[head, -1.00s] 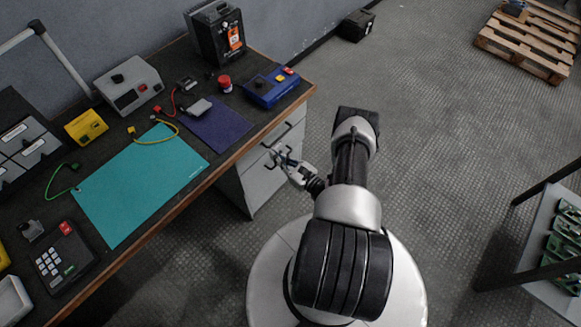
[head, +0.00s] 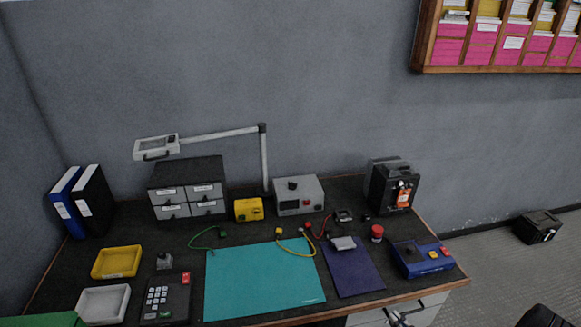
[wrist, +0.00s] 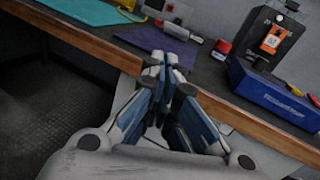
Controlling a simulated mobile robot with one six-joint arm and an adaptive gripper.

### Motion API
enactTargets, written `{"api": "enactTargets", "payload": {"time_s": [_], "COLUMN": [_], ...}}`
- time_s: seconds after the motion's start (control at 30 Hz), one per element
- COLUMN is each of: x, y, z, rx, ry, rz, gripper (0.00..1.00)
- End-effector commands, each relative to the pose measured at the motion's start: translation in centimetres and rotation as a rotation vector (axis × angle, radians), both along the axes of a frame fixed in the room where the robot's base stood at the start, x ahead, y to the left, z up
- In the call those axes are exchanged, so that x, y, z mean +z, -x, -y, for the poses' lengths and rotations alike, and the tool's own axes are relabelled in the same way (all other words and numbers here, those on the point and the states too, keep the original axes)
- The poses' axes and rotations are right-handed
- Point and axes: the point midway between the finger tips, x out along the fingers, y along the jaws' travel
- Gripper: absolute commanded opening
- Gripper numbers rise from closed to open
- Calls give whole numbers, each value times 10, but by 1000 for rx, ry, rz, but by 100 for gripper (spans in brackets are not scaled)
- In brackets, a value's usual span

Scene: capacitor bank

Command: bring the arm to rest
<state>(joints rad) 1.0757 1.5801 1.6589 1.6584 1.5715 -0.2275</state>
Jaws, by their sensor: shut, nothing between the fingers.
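My gripper (wrist: 172,75) fills the lower middle of the wrist view, its fingers together and empty. It hangs in front of the bench's front edge, apart from the things on top. In the head view only a small part of my gripper (head: 398,319) shows at the bottom edge, in front of the white drawers. Most of my arm is out of the head view; a dark part of it shows at the bottom right corner.
The bench (head: 235,233) carries a teal mat (head: 262,282), a purple mat (head: 352,268), a blue control box (head: 421,259), a red button (head: 377,233) and a black unit (head: 391,187). A black box (head: 537,227) stands on the floor at right.

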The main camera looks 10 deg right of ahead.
Motion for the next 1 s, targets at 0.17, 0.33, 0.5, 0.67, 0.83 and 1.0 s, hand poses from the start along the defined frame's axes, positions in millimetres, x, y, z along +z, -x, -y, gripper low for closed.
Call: {"api": "enactTargets", "payload": {"time_s": [0.17, 0.33, 0.5, 0.67, 0.83, 1.0], "x": [89, 159, 218, 263, 300, 329], "y": [-30, -31, -12, 19, 60, 101], "z": [-47, -99, -151, -191, -220, -235], "rx": [324, 607, 870, 1091, 1288, 1439], "ry": [166, 343, 550, 771, 1036, 1327], "rz": [19, 28, 41, 59, 89, 133], "gripper": [0, 0, 0, 0, 0, 0]}}
